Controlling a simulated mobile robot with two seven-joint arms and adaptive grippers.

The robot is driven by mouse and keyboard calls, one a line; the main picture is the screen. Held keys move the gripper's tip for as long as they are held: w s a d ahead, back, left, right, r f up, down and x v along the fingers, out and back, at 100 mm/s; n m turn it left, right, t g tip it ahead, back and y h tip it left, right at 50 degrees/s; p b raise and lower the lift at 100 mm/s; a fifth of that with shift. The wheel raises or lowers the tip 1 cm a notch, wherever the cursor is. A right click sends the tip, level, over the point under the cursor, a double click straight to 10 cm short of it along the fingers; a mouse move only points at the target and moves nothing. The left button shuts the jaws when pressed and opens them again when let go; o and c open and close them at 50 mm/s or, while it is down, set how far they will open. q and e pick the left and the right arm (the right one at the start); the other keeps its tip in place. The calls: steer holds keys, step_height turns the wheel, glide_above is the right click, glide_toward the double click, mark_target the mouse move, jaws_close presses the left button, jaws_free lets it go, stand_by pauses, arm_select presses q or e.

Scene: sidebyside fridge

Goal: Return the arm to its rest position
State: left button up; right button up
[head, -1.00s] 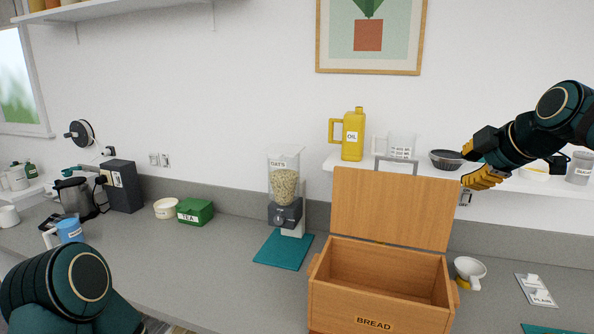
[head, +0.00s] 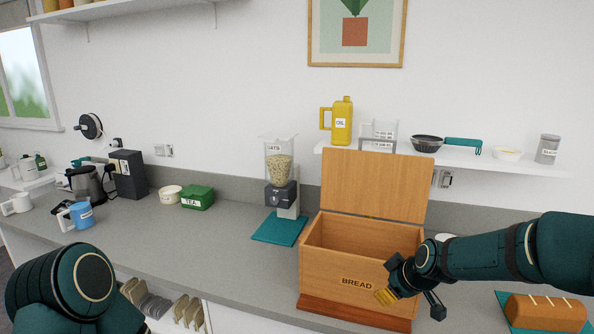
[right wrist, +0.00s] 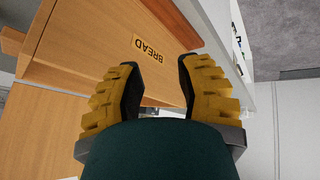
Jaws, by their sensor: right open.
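My right arm comes in from the right in the head view. My right gripper (head: 408,300) is low in front of the wooden bread box (head: 335,270), near its front right corner. In the right wrist view the yellow-padded fingers of the gripper (right wrist: 158,78) are spread with nothing between them. The box front with its BREAD label (right wrist: 148,48) shows beyond them. The box lid (head: 375,185) stands open and upright, and the visible inside looks empty. At lower left a part of my left arm (head: 75,285) shows, but its gripper is out of frame.
A loaf (head: 545,312) lies on a teal mat at the right, close below my right arm. An oats dispenser (head: 280,175) stands left of the box. A wall shelf (head: 470,160) holds a yellow oil jug (head: 342,120) and bowls. The counter (head: 200,240) left of the dispenser's mat is mostly clear.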

steer(key=s+a+f+m+g+b, duration=0.1)
steer(key=s+a+f+m, duration=0.2)
steer(key=f, duration=0.6)
steer(key=s+a+f+m+g+b, duration=0.1)
steer(key=s+a+f, duration=0.25)
steer(key=f, duration=0.55)
arm_select(q)
step_height(320, 180, down, 5)
steer(key=shift+r+b, duration=0.1)
steer(key=shift+b, duration=0.75)
arm_select(e)
steer(key=s+a+f+m+g, duration=0.1)
steer(key=s+a+f+m, duration=0.1)
steer(key=s+f, duration=0.4)
steer(key=s+a+f+m+g+y, duration=0.1)
steer(key=s+a+f+m, duration=0.2)
steer(key=s, duration=0.9)
step_height(320, 180, down, 4)
steer(key=shift+a+r+m, duration=0.2)
steer(key=shift+m, duration=0.6)
arm_select(q)
steer(key=shift+d, duration=0.1)
arm_select(e)
steer(key=shift+d, duration=0.1)
